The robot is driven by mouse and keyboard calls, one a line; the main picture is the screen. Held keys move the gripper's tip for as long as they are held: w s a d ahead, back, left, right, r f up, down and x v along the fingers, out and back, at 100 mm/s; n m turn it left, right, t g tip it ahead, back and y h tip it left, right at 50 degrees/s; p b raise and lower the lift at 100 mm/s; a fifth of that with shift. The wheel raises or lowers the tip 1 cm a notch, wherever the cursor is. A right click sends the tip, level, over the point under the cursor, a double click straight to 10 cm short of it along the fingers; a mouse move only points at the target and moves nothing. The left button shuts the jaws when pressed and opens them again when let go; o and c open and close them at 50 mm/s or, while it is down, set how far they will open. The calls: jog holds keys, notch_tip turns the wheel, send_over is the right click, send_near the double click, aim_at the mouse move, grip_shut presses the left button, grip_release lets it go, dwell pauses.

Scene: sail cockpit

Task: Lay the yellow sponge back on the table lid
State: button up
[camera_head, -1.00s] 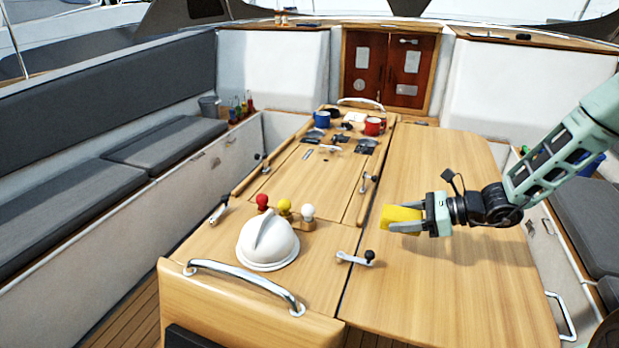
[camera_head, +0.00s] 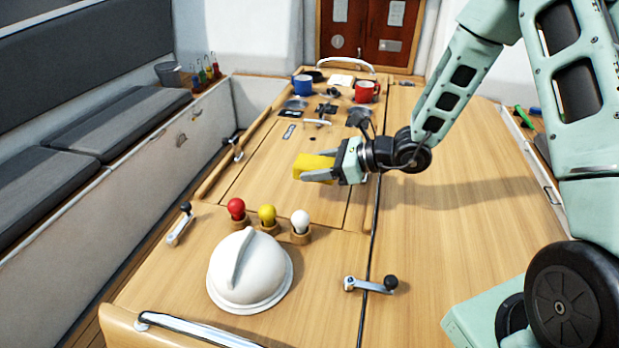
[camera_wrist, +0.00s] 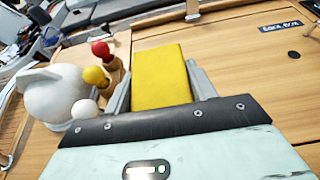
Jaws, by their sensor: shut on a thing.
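The yellow sponge (camera_head: 312,166) is held between the two fingers of my gripper (camera_head: 335,174), which is shut on it. In the head view the sponge appears over the wooden table lid (camera_head: 265,180), beyond the coloured knobs. A gap under the sponge is hard to judge. In the wrist view the sponge (camera_wrist: 162,75) fills the space between the fingers (camera_wrist: 160,90), with wooden lid boards around it.
A white dome (camera_head: 248,270) and red (camera_head: 236,209), yellow (camera_head: 267,215) and white (camera_head: 300,221) knobs stand in front. Blue (camera_head: 302,85) and red (camera_head: 366,91) mugs stand at the back. A crank handle (camera_head: 370,285) sits near the seam. The lid's middle is bare.

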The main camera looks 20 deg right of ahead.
aim_at(317, 197)
jog(key=shift+f+p, duration=0.7)
jog(key=shift+f, duration=2.75)
jog(key=shift+f, duration=0.1)
jog(key=o, duration=1)
